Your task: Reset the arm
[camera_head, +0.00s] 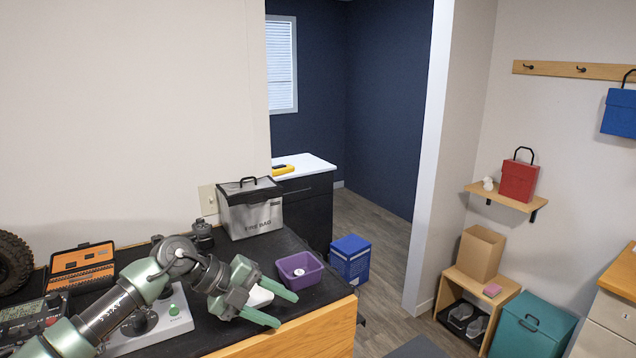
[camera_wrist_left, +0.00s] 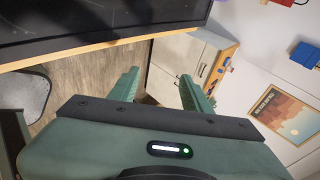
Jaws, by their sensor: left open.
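My left arm comes in from the lower left in the head view. Its green gripper (camera_head: 281,308) is open and empty, above the front right part of the black-topped workbench (camera_head: 318,296). The left wrist view also shows the two green fingers (camera_wrist_left: 157,95) apart with nothing between them. Beyond them are the bench edge, the floor and a cabinet. My right gripper does not show in either view.
A purple bin (camera_head: 300,273) with a small white item stands just beyond the gripper. A grey fire bag (camera_head: 250,208), an orange-black case (camera_head: 82,268) and a controller box (camera_head: 150,330) are also on the bench. A blue box (camera_head: 350,260) stands on the floor.

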